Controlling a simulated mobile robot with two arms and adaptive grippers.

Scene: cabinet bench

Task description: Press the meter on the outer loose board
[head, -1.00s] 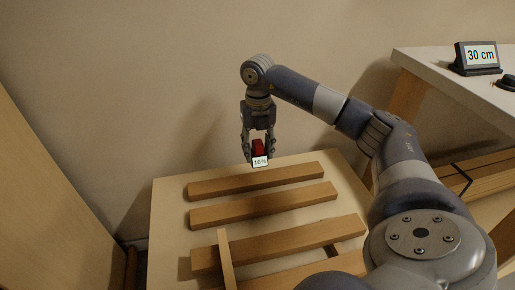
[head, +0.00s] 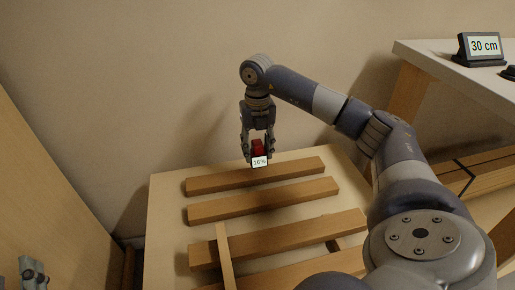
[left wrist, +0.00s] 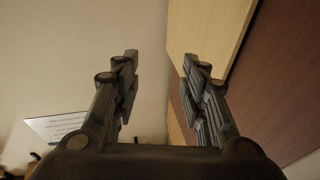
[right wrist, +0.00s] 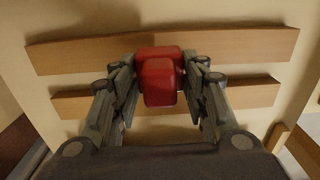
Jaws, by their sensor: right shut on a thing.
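My right gripper (head: 258,150) is shut on the red meter (head: 257,146), whose small white display reads 16%. The meter is at or just above the farthest wooden board (head: 290,173) on the bench; I cannot tell whether it touches the wood. In the right wrist view the red meter (right wrist: 159,78) sits between the fingers, in front of a board (right wrist: 230,50). My left gripper (left wrist: 158,95) is open and empty in its own wrist view, facing a wall and wooden panels. A part of my left arm shows at the lower left of the head view.
More boards (head: 265,201) lie in rows on the pale bench top (head: 168,215), with a thin stick (head: 225,250) across the nearer ones. A white table (head: 455,75) at the right holds a sign (head: 480,47) reading 30 cm. A wooden panel (head: 40,180) stands at the left.

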